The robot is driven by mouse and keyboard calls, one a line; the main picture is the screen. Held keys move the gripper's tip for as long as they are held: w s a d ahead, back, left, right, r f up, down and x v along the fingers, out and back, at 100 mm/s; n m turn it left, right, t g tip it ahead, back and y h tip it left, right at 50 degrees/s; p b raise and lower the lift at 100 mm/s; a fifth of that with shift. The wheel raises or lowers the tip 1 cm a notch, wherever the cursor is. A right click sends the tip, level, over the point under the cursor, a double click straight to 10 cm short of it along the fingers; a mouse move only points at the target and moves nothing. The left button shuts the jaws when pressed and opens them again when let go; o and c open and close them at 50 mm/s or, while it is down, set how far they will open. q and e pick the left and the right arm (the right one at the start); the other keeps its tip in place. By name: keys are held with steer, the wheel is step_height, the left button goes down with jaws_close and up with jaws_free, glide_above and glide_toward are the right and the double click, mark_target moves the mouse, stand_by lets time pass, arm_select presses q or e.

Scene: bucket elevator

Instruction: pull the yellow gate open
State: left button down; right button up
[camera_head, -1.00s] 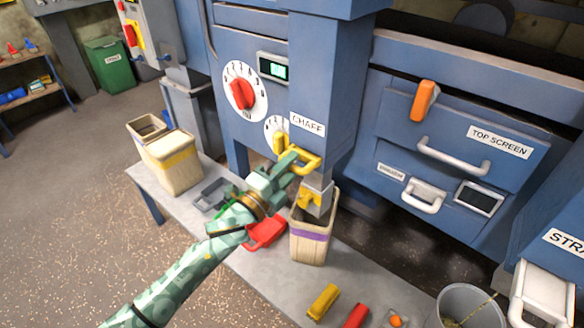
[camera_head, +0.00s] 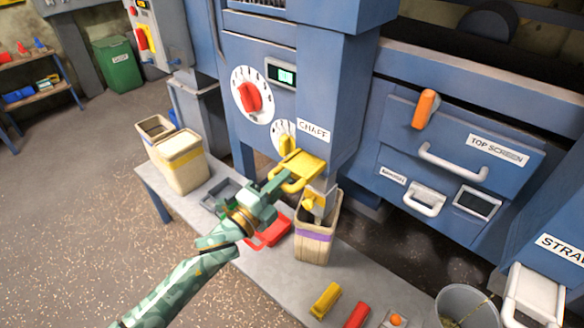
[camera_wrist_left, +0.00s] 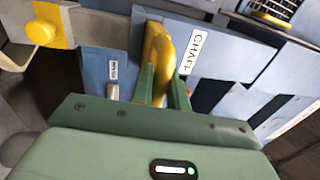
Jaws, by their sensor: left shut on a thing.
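The yellow gate (camera_head: 305,164) is a flat plate with a loop handle, sticking out of the blue machine below the CHAFF label (camera_head: 314,131). My left gripper (camera_head: 281,183) is shut on the handle. In the left wrist view the yellow handle (camera_wrist_left: 157,52) stands between the two green fingers (camera_wrist_left: 163,88). The inner end of the plate is hidden in the machine. My right gripper is not in view.
A wooden bin with a purple band (camera_head: 314,241) stands below the spout with a yellow part (camera_head: 312,203).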

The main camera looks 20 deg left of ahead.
arm_select(q)
steer(key=shift+s, duration=0.25)
steer(key=shift+f, duration=0.15)
steer(key=c, duration=1.5)
jaws_free()
steer(key=shift+c, duration=0.2)
steer(key=shift+o, duration=0.5)
steer(key=shift+s+a, duration=0.15)
steer(key=p+v, duration=0.1)
steer(key=v, duration=1.5)
steer(key=shift+p, duration=0.4)
steer(key=shift+s, duration=0.15)
